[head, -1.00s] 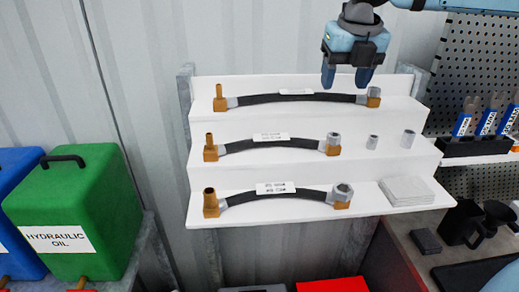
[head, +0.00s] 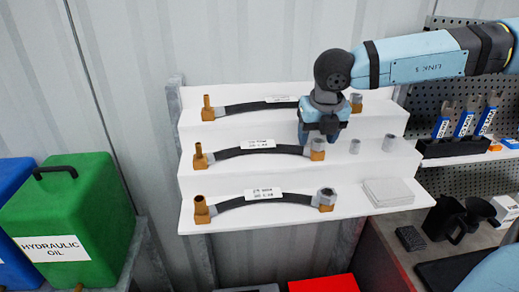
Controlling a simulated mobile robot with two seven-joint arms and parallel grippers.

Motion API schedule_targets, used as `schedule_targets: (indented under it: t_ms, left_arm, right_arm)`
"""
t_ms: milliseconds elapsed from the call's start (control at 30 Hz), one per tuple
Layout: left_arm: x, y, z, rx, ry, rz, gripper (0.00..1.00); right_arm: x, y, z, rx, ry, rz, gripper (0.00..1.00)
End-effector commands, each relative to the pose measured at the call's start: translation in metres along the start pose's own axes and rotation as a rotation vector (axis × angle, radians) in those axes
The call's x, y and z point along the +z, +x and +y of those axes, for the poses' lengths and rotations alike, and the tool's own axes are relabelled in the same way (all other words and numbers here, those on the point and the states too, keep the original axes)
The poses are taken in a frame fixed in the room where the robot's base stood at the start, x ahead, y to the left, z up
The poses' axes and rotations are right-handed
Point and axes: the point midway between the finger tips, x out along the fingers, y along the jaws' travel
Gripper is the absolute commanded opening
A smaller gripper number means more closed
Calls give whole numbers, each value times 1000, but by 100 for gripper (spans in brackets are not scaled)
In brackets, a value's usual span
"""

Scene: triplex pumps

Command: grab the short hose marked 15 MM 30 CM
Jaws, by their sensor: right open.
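Three black hoses with brass and steel end fittings lie on a white stepped shelf (head: 300,222): a top hose (head: 262,106), a middle hose (head: 255,152) and a bottom hose (head: 262,200). Each has a white label; the print is too small to read surely, so I cannot tell which says 15 MM 30 CM. My right gripper (head: 318,139) is open, pointing down, just above the right-end fitting of the middle hose. It hides part of the top hose's right side. I cannot tell if it touches anything. My left gripper is not in view.
Two small grey fittings (head: 355,146) stand right of the middle hose. A stack of white sheets (head: 388,192) lies on the bottom step. A green hydraulic oil can (head: 70,210) stands at left, a black tool rack (head: 455,147) at right, and a red box (head: 322,285) below.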

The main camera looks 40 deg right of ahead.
Motion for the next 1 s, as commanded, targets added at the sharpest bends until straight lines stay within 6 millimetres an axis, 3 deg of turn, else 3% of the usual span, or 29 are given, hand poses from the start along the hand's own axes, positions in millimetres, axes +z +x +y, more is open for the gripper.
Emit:
schedule_targets:
  t_ms: [300,500,567,1000]
  left_arm:
    - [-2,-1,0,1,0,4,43]
    - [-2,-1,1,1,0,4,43]
    - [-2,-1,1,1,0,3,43]
    - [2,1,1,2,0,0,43]
  right_arm:
    - [0,4,0,0,0,-1,56]
    - [0,4,0,0,-1,-1,10]
    - [0,4,0,0,-1,-1,0]
    - [4,-8,0,1,0,-5,0]
